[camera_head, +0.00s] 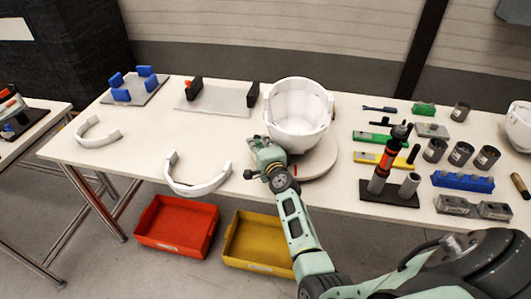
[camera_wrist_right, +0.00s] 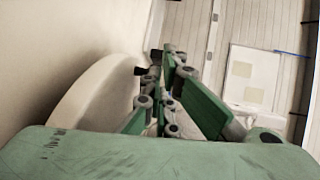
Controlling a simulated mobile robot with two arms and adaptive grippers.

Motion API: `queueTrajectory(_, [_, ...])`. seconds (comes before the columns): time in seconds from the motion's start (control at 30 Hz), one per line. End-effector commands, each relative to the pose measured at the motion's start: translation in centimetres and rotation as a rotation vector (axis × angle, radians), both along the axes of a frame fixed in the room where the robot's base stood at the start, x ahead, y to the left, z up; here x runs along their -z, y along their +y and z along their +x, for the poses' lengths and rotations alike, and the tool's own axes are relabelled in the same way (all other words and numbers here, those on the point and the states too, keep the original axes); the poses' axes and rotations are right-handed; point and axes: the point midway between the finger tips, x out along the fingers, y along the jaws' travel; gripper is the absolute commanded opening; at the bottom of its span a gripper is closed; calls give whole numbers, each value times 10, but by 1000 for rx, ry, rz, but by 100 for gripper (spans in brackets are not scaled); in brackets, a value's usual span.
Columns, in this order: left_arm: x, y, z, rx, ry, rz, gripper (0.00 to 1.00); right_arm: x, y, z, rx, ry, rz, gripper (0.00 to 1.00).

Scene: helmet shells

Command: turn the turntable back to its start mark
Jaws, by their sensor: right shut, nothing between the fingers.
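The turntable (camera_head: 318,163) is a round cream disc on the table, partly hidden by my right arm and by the white helmet shell (camera_head: 298,118), which sits on it with its hollow side up. My right gripper (camera_head: 258,150) is shut and empty at the left edge of the turntable, beside the shell. I cannot tell whether it touches the disc. In the right wrist view the fingers (camera_wrist_right: 155,65) are close together, with a pale curved rim (camera_wrist_right: 95,95) to their left. My left gripper is out of view.
On the white table (camera_head: 230,130), two white curved bands (camera_head: 197,187) (camera_head: 97,132) lie left. Fixtures with blue (camera_head: 135,95) and black blocks (camera_head: 217,98) stand at the back. Tools, cups and a black stand (camera_head: 390,192) crowd the right. Red (camera_head: 177,225) and yellow bins (camera_head: 258,240) sit below.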

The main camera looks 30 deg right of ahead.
Motion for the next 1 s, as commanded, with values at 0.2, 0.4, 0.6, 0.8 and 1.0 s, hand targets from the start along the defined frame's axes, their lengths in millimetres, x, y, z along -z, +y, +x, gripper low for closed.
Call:
queueTrajectory(0.2, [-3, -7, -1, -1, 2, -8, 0, -1, -1, 10, 66, -1, 4, 0])
queueTrajectory(0.4, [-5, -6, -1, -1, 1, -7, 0, -1, -4, 15, 107, 0, 2, 0])
queueTrajectory(0.6, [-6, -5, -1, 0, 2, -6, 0, 0, -6, 17, 127, 0, 3, 0])
queueTrajectory(0.8, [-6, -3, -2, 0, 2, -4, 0, 0, -6, 17, 130, 0, 2, 0])
queueTrajectory(1.0, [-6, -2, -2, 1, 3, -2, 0, 0, -6, 17, 130, 0, 2, 0])
